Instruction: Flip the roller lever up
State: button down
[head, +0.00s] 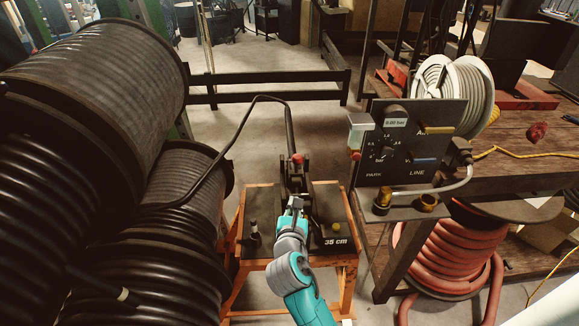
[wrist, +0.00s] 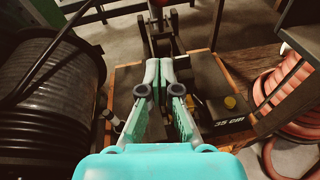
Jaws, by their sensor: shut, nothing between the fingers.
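A small orange-framed bench (head: 262,263) with a dark top stands in the middle of the head view. An upright black mechanism (head: 289,178) stands on it, with a red knob (head: 297,158) at its top. This may be the roller lever; I cannot tell for sure. My gripper (head: 295,203) is low over the bench, just in front of the mechanism. In the wrist view my gripper (wrist: 159,66) has its fingertips together and empty, pointing at the black mechanism (wrist: 159,28). I cannot tell whether they touch it. The mechanism's lower part is partly hidden by my gripper.
Large black hose reels (head: 95,75) fill the left; a black hose (head: 228,140) arches from them to the mechanism. A gauge panel (head: 411,143) stands right of the bench, with a red hose coil (head: 450,258) below. A yellow-topped knob (head: 336,227) sits on the bench's right side.

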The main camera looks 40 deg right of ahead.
jog(key=x, duration=0.9)
jog(key=shift+w+d, duration=0.15)
jog(key=shift+d, duration=0.05)
jog(key=shift+w+d+r, duration=0.5)
jog(key=shift+w+d, duration=0.15)
jog(key=shift+w, duration=0.05)
jog(key=shift+w+d+r, duration=0.5)
jog(key=shift+w+d, duration=0.15)
jog(key=shift+r, duration=0.1)
